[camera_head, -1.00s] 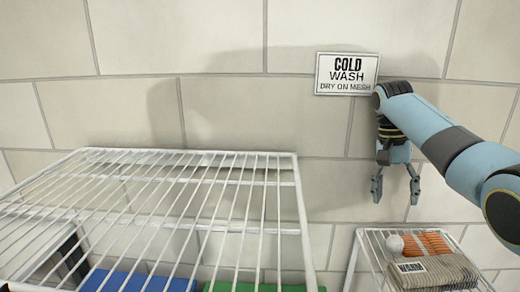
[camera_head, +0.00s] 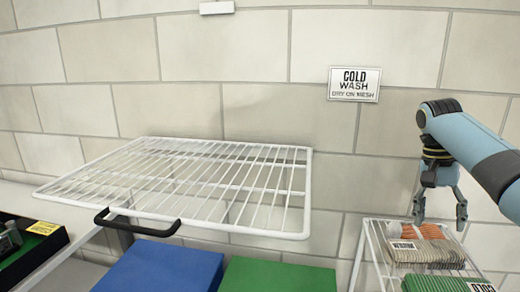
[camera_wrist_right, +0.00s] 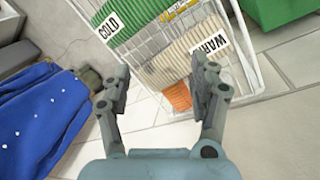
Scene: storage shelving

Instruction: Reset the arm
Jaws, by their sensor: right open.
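My right arm (camera_head: 478,150) comes in from the right in the head view. Its gripper (camera_head: 440,212) points down, open and empty, above the wire rack at the right. In the right wrist view the two fingers (camera_wrist_right: 162,95) stand apart with nothing between them. Beyond them show the rack's folded cloths, one grey-brown with a WARM label (camera_wrist_right: 208,40) and one green with a COLD label (camera_wrist_right: 110,28). My left gripper is not in view.
An empty white wire shelf (camera_head: 200,180) with a black handle (camera_head: 137,222) stands left of centre. Below it are a blue block (camera_head: 160,268) and a green block (camera_head: 278,275). The small wire rack (camera_head: 372,250) holds folded cloths. A COLD WASH sign (camera_head: 354,84) hangs on the wall.

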